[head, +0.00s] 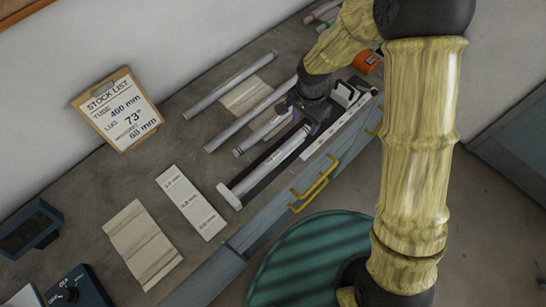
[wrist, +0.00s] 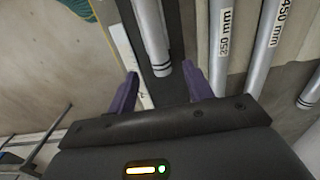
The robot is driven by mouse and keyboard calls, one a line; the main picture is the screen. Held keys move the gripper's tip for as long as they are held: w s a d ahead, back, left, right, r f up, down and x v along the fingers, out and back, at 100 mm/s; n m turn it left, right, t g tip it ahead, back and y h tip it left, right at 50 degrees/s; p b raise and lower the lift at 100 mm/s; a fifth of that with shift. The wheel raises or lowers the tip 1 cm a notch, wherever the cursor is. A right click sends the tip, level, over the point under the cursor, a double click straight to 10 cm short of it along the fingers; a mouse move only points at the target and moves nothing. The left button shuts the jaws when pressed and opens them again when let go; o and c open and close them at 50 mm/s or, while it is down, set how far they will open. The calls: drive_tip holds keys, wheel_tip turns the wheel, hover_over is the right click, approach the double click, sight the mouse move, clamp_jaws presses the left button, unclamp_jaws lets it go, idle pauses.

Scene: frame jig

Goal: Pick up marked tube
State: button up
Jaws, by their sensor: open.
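A silver tube (head: 265,165) with dark bands near its end lies in a dark channel along the bench front. In the wrist view its banded end (wrist: 152,35) shows between the fingertips of my gripper (wrist: 160,73). My gripper is open, with one purple finger on each side; I cannot tell how far above the tube they are. In the head view my gripper (head: 304,108) hangs over the channel's far end, its fingers partly hidden. Tubes labelled 350 mm (wrist: 222,60) and 450 mm (wrist: 266,60) lie to the right in the wrist view.
More silver tubes (head: 230,85) lie behind the channel on the grey bench. A stock list (head: 118,108) reading tube 400 mm leans at the wall. A white strip (head: 340,132) runs along the front edge. A white gauge card (head: 190,202) and a wooden board (head: 142,243) lie nearer.

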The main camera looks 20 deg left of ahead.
sight(304, 130)
drive_tip(key=shift+w+f+p, duration=0.15)
drive_tip(key=shift+f+p, duration=0.7)
drive_tip(key=shift+f, duration=1.5)
clamp_jaws()
